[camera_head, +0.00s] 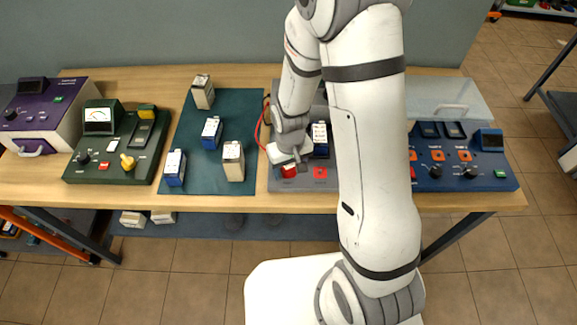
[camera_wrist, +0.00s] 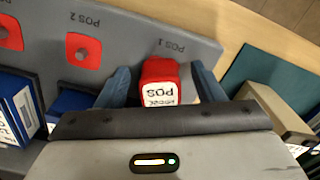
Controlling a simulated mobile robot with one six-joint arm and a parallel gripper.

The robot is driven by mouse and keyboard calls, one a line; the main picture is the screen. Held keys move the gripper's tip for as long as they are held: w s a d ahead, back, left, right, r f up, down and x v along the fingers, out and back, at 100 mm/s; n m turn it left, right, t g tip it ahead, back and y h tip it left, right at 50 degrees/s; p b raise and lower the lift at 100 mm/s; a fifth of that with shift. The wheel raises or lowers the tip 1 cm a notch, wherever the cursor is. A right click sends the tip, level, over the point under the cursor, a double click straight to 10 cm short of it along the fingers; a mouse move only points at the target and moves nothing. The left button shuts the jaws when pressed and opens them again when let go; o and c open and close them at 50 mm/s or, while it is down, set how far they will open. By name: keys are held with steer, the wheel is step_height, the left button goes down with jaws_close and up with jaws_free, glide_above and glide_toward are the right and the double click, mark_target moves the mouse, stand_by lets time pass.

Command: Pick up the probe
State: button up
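The probe (camera_wrist: 160,82) is a red block with a white end label reading POS, upright at the spot marked POS 1 on the grey panel (camera_wrist: 125,25). It also shows as a small red shape in the head view (camera_head: 289,171), partly covered by my gripper (camera_head: 287,160). In the wrist view, the blue fingers of my gripper (camera_wrist: 162,85) stand on both sides of the probe. A narrow gap shows between each finger and the probe, so the gripper looks open around it. The probe's lower part is hidden.
A red socket marked POS 2 (camera_wrist: 83,50) is beside the probe. A blue-and-white battery (camera_head: 320,139) sits in the grey station. Several batteries stand on the dark green mat (camera_head: 205,183) to the left. A blue device (camera_head: 455,185) is right of my arm.

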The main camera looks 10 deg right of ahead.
steer(key=c, duration=1.1)
steer(key=shift+r, duration=0.2)
